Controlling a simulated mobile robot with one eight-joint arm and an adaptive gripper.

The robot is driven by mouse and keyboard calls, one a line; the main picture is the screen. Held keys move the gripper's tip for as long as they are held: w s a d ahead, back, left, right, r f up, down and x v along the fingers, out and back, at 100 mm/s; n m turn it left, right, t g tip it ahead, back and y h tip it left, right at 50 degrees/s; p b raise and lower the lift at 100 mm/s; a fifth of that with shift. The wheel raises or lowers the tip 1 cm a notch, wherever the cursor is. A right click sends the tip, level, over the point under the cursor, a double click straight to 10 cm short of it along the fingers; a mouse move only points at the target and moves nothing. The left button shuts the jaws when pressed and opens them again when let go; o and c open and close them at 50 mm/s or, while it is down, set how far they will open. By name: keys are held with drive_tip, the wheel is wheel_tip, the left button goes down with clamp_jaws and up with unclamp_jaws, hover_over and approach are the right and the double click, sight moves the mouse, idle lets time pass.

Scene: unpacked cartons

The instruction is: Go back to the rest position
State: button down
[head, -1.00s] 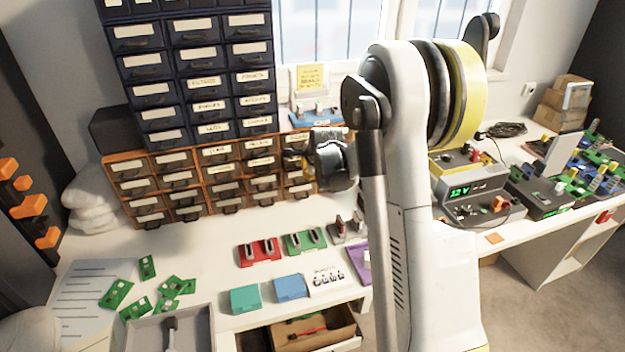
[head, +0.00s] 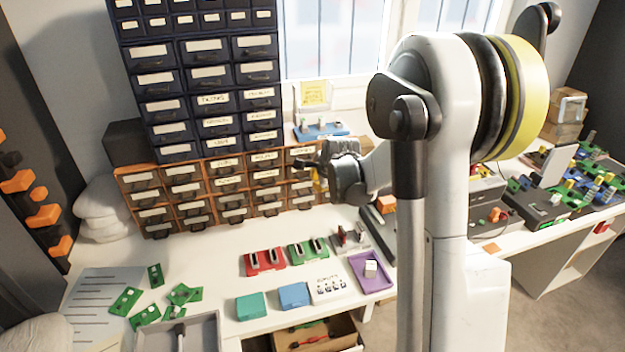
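My gripper (head: 312,170) is at the end of my raised white arm, in the middle of the head view. It is above the back of the white table, in front of the right end of the orange drawer cabinet (head: 137,181). Its fingers point left and look small. I see no object held, but whether the fingers are open or shut is too small to tell. My arm hides part of the table and equipment to the right.
A dark blue drawer cabinet (head: 156,90) stands on the orange one. Red (head: 264,261) and green (head: 308,249) holders, a purple tray (head: 376,283), green boards (head: 126,300) and a grey tray (head: 205,330) lie on the table (head: 215,245). An open drawer holds a cardboard box (head: 285,338).

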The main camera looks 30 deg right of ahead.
drive_tip(key=s+a+r+n+p, duration=0.1)
drive_tip(key=s+a+r+n, duration=0.8)
drive_tip(key=s+a+r, duration=0.3)
drive_tip(key=s+a+n+y, duration=0.1)
drive_tip(key=s+a+n, duration=0.4)
drive_tip(key=s, duration=0.4)
drive_tip(key=s+a+f+n, duration=0.1)
drive_tip(key=s+a+n, duration=0.4)
drive_tip(key=s, duration=0.4)
drive_tip(key=shift+a+f+n+g+y, duration=0.15)
drive_tip(key=shift+n+g+y, duration=0.25)
drive_tip(key=shift+n, duration=0.4)
drive_tip(key=shift+s, duration=0.1)
